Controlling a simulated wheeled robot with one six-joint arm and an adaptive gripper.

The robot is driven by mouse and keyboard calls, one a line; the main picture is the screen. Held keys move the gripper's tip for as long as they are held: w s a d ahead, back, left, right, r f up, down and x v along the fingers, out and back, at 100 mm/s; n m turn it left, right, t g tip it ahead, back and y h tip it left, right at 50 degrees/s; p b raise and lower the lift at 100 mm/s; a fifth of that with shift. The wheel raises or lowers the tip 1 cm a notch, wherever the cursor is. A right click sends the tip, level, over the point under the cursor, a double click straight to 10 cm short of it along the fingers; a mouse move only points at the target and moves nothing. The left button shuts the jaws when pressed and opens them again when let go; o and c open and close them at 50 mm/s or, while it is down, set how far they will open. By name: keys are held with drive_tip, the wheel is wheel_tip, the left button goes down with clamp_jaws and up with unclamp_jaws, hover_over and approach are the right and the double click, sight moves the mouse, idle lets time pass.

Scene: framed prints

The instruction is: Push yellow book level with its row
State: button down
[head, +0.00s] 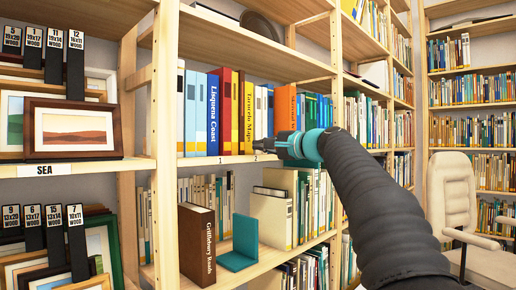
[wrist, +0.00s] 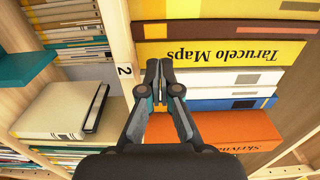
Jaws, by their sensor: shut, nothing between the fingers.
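The yellow book, its spine lettered "Tarucelo Maps" (head: 248,112), stands upright in the middle shelf row, with a red book (head: 225,112) to its left and paler books to its right. In the wrist view, the yellow book's spine (wrist: 225,52) runs sideways across the upper right and looks large and near. My gripper (head: 262,145) is shut and empty, low in front of the row, just right of the yellow book. In the wrist view, my fingertips (wrist: 159,66) overlap the left end of its spine. I cannot tell whether they touch it.
A blue "Lisquena Coast" book (head: 213,112) stands farther left, and an orange book (head: 285,110) stands to the right. The shelf board (head: 205,160) runs beneath. Below are a brown book (head: 197,245) and a teal bookend (head: 240,255). A chair (head: 452,195) stands at right.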

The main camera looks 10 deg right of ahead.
drive_tip(key=b+v, duration=0.2)
drive_tip(key=v, duration=0.9)
drive_tip(key=shift+s+d, duration=0.2)
drive_tip(key=shift+s, duration=0.15)
drive_tip(key=w+d+f+g+h, duration=0.1)
drive_tip(key=w+d+f+h, duration=0.15)
drive_tip(key=f, duration=0.75)
drive_tip(key=s+f+n+g+h, duration=0.2)
drive_tip(key=s+f+g+h, duration=0.3)
drive_tip(key=f, duration=1)
drive_tip(key=s+a+f+n+g+h, duration=0.1)
drive_tip(key=s+a+f+n, duration=0.1)
drive_tip(key=s+f, duration=0.5)
drive_tip(key=s+a+f+n+g+h, duration=0.1)
drive_tip(key=s+a+f+n, duration=0.2)
drive_tip(key=s+f, duration=0.4)
drive_tip(key=s+a+f+n+g+h, duration=0.1)
drive_tip(key=s+f, duration=0.7)
drive_tip(key=s, duration=0.8)
drive_tip(key=shift+s+a+n, duration=0.3)
drive_tip(key=shift+a+n, duration=0.45)
drive_tip(key=shift+n, duration=0.65)
